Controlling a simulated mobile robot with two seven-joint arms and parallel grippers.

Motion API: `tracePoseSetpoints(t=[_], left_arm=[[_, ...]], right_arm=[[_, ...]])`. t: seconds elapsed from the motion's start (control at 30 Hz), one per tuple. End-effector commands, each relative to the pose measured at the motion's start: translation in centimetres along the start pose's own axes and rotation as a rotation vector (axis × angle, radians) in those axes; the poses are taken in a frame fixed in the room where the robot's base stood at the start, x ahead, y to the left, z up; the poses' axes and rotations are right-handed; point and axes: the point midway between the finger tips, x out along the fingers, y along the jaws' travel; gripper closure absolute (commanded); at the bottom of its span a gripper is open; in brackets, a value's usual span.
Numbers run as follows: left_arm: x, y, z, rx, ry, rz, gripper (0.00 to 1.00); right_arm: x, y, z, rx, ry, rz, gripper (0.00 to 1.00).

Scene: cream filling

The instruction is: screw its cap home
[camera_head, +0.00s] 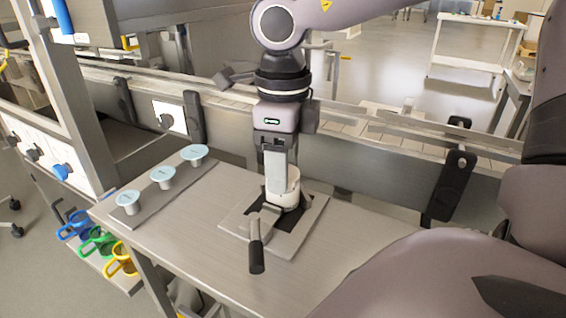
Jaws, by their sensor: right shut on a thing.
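A white round jar (294,186) stands upright in a dark holder on a square grey plate (236,221) on the bench. My right gripper (281,185) points straight down over the jar. Its pale fingers are shut on the jar's top. The fingers cover the near side, so I cannot make out the cap or whether it sits level. A clamp handle (256,252) with a dark grip sticks out from the holder towards me. My left gripper is not in view.
Several light-blue-topped cups, the nearest (128,202), stand on a grey strip (145,216) at the bench's left. Blue, green and yellow mugs (121,262) sit lower left. A metal rail (350,165) runs behind. The bench (180,262) is clear in front.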

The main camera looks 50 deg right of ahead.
Motion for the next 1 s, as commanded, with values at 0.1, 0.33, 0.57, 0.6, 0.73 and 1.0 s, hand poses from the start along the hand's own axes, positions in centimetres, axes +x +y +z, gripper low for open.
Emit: tracePoseSetpoints(t=[0.1,0.33,0.57,0.6,0.73,1.0], left_arm=[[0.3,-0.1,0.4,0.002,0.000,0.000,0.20],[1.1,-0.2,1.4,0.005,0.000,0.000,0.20],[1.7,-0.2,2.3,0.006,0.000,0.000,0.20],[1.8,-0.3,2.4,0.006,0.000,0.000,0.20],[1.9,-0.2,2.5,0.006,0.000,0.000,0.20],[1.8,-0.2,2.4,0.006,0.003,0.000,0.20]], right_arm=[[0.2,0.1,0.0,0.039,0.002,0.002,0.74],[0.3,0.1,0.0,0.202,0.001,0.002,0.74],[0.3,0.1,-0.1,0.383,0.003,0.001,0.74],[0.3,0.1,-0.1,0.412,0.003,0.002,0.74],[0.2,0.1,-0.1,0.481,0.003,0.001,0.74],[0.1,0.1,-0.1,0.498,0.005,0.003,0.74]])
